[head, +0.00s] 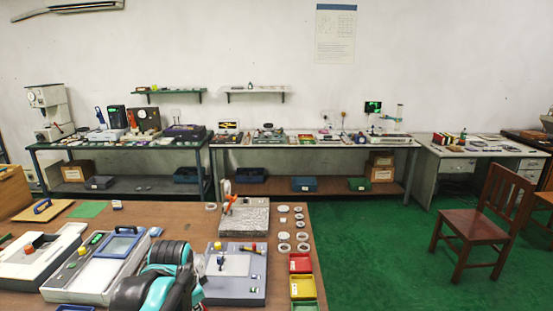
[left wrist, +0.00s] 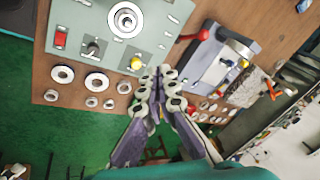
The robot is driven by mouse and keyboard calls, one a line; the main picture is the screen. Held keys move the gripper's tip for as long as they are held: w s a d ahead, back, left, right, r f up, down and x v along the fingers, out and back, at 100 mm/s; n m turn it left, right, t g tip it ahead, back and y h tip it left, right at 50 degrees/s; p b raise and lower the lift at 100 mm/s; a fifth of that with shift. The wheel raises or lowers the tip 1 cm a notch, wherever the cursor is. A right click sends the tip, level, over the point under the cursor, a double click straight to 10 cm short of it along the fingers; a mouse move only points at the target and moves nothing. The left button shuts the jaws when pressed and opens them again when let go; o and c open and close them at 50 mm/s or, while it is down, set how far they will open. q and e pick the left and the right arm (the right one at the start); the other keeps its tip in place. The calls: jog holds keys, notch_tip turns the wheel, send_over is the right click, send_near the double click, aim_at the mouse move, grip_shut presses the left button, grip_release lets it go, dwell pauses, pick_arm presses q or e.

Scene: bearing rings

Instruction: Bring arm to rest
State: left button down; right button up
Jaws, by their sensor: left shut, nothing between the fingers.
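My left arm (head: 160,280), black and teal, rises into the head view at the bottom, over the table's front part. Its gripper cannot be made out there. In the left wrist view my left gripper (left wrist: 162,75) is shut and empty, its fingertips together near a grey-green panel (left wrist: 80,22) with a yellow knob. Several metal bearing rings (left wrist: 97,82) lie on the wooden table beside that panel. In the head view, rings (head: 302,247) lie in rows near the table's right edge. My right gripper is not in view.
A grey fixture (head: 238,290) stands right of my arm, with a granite block (head: 245,218) behind it. Red (head: 300,263), yellow (head: 303,287) and green bins line the right edge. Instrument boxes (head: 95,277) stand left. Green floor (head: 380,260) is open beyond, with a wooden chair (head: 475,222).

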pick_arm(q)
jog(key=s+d+f+n+t+b, duration=0.1)
jog(key=s+f+n, duration=0.3)
jog(key=s, duration=0.4)
jog(key=s+d+f+n+t+b, duration=0.1)
jog(key=s+f+n+t+b, duration=0.1)
jog(key=s+f+n, duration=0.3)
jog(key=s+f, duration=0.1)
jog(key=s, duration=0.2)
jog(key=shift+d+n+h, duration=0.2)
jog(key=shift+n+h, duration=0.1)
jog(key=shift+f, duration=0.1)
